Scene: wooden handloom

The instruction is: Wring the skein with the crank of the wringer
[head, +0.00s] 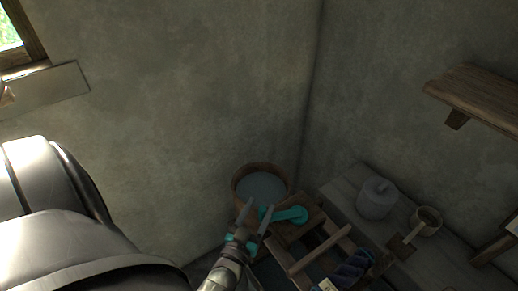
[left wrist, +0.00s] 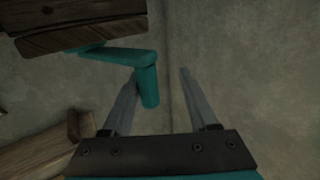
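The teal crank (head: 291,214) sits on the wooden wringer (head: 312,222), beside a bucket. In the left wrist view its arm (left wrist: 115,54) comes out from under dark wood and ends in a round handle (left wrist: 149,88). My left gripper (head: 260,204) is open at the crank's left end. In the left wrist view its fingers (left wrist: 159,80) stand either side of the handle, which is nearer the left finger; I cannot tell whether they touch. A dark blue twisted bundle (head: 352,267), apparently the skein, lies at the wooden frame's lower right. My right gripper is not in view.
A wooden bucket (head: 236,190) with greyish contents stands behind my left gripper. A grey lidded pot (head: 376,199) and a small cup (head: 427,222) stand on a bench (head: 345,188) to the right. A wall shelf (head: 475,92) juts out at upper right. Walls meet behind the bucket.

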